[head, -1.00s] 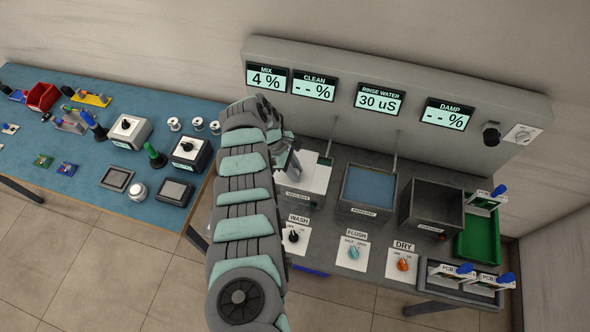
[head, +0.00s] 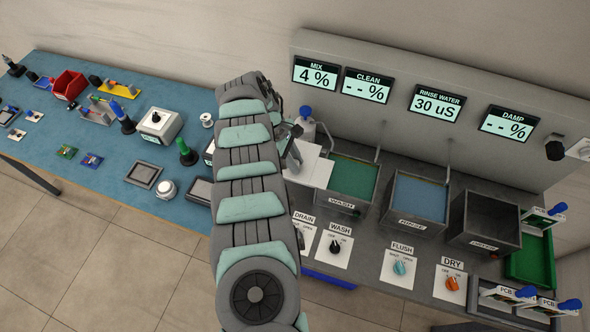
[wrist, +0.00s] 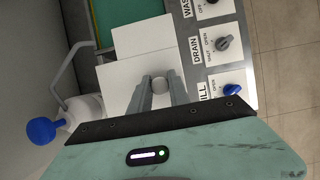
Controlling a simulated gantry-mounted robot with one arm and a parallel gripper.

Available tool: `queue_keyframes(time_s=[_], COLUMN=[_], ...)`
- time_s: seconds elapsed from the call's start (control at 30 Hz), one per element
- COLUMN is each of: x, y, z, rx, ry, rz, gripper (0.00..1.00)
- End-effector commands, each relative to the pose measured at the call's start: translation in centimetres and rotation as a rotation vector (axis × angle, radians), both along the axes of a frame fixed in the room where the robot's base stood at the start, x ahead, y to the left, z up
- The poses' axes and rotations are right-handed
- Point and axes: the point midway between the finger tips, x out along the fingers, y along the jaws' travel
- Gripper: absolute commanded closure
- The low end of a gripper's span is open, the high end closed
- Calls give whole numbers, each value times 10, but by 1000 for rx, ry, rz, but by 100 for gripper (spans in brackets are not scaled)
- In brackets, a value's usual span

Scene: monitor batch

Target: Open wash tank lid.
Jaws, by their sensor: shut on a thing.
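The wash tank (head: 352,178) stands at the left of the bench row, with its green inside showing over most of its top. Its flat white lid (head: 316,170) lies to the left of the opening, overlapping at most the tank's left edge. My gripper (head: 292,150) is over the lid, partly hidden by my arm. In the wrist view my two fingers (wrist: 160,88) are shut on the lid's small round knob (wrist: 161,83). White plate surface (wrist: 125,85) spreads around the fingers, and part of the tank's green inside (wrist: 112,30) shows at the upper left.
The rinse tank (head: 418,200) and dryer (head: 487,220) stand to the right. Drain, wash, flush and dry knobs line the bench front. A bottle with a blue top (wrist: 42,130) stands close to my gripper. A blue table (head: 70,120) with tools is at left.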

Motion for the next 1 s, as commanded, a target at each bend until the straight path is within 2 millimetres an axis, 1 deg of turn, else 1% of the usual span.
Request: queue_keyframes(time_s=[0.03,0.47,0.5,0.77,1.0], x=[1,1,1,1,1], y=[1,3,3,3,3], z=[-2,1,1,1,1], rx=[1,1,1,1,1], ry=[0,0,1,0,0], rz=[-1,-4,-4,-4,-4], gripper=[100,100,77,56,56])
